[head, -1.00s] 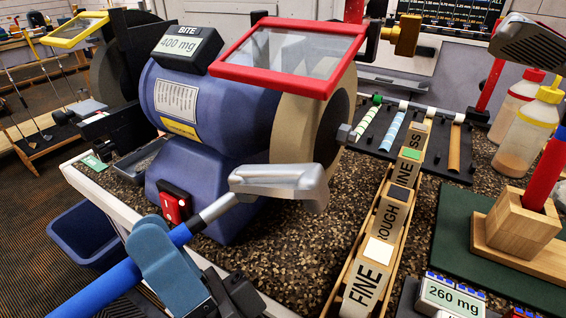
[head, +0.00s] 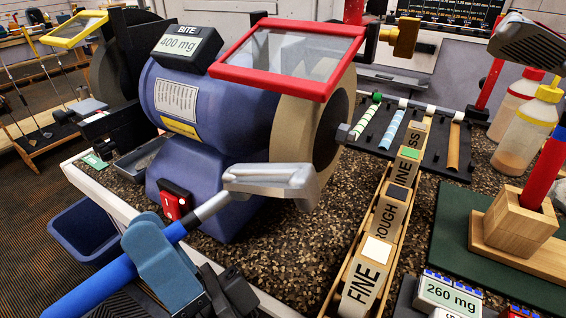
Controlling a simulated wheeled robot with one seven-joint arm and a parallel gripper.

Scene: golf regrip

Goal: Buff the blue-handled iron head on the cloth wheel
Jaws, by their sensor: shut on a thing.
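The blue-handled iron (head: 95,292) slants across the lower left of the head view. Its silver head (head: 270,181) is in front of the tan cloth wheel (head: 283,133) on the right end of the blue grinder (head: 222,108). The head overlaps the wheel's lower edge in the picture; I cannot tell whether they touch. My gripper (head: 156,245) is shut on the blue handle close to where the shaft begins. A red-framed clear shield (head: 290,58) sits above the wheel. The display (head: 181,46) on the grinder reads "BITE 400 mg".
A wooden rack of labelled blocks (head: 372,255) runs along the bench to the right. A scale (head: 446,297) reads 260 mg. A wooden stand (head: 513,224) holds a red-handled club (head: 543,165). Bottles (head: 529,115) stand at the right. Speckled bench (head: 285,245) is clear below the iron's head.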

